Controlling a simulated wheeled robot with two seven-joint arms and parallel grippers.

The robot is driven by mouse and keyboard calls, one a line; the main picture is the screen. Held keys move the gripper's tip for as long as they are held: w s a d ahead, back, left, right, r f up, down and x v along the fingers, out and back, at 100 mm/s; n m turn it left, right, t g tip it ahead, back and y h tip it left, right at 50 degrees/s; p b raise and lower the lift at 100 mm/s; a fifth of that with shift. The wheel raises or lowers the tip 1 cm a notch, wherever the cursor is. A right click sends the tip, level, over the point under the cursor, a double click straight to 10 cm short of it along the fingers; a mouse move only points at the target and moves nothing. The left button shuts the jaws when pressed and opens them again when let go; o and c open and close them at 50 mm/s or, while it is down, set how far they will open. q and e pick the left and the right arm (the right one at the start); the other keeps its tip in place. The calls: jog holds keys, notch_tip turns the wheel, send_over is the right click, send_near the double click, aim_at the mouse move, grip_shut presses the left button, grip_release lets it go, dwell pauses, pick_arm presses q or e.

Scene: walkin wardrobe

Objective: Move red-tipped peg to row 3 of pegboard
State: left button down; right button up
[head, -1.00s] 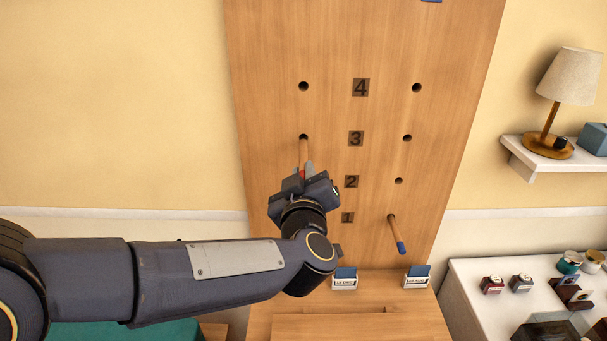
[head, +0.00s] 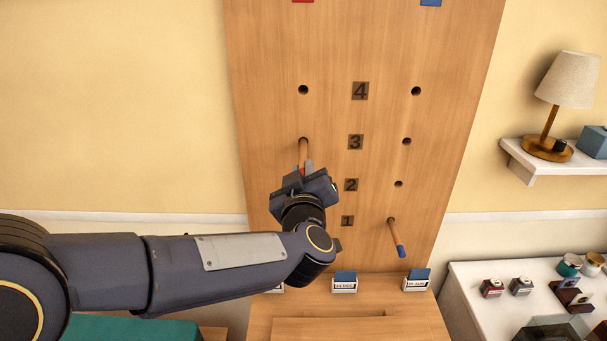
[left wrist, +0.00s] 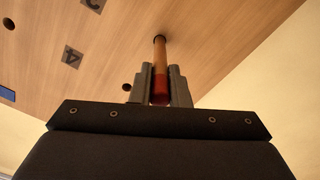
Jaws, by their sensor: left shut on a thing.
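The wooden pegboard (head: 265,60) stands ahead, with dark number plates 1 to 4 up its middle. My left gripper (head: 305,172) is shut on the red-tipped peg (head: 303,153), at its red end. The left wrist view shows the red-tipped peg (left wrist: 160,70) between the two fingers (left wrist: 160,88). The peg's far end is at the left-hand hole beside the row 3 plate (head: 356,142) and seems to enter it; the depth is hidden. The gripper hides the board's left side below that. My right gripper is not in view.
A blue-tipped peg (head: 396,238) sticks out of the right column at row 1. Right-column holes at rows 2 to 4 are empty, as is the left row 4 hole (head: 303,90). Small card holders (head: 344,282) stand below the board. A shelf with a lamp (head: 560,90) is at right.

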aim_at(303, 161)
pick_arm(q)
jog(key=shift+w, duration=1.5)
jog(key=c, duration=1.3)
grip_release()
jog(key=s+b, duration=0.1)
jog(key=s, duration=0.6)
jog(key=shift+s, duration=0.4)
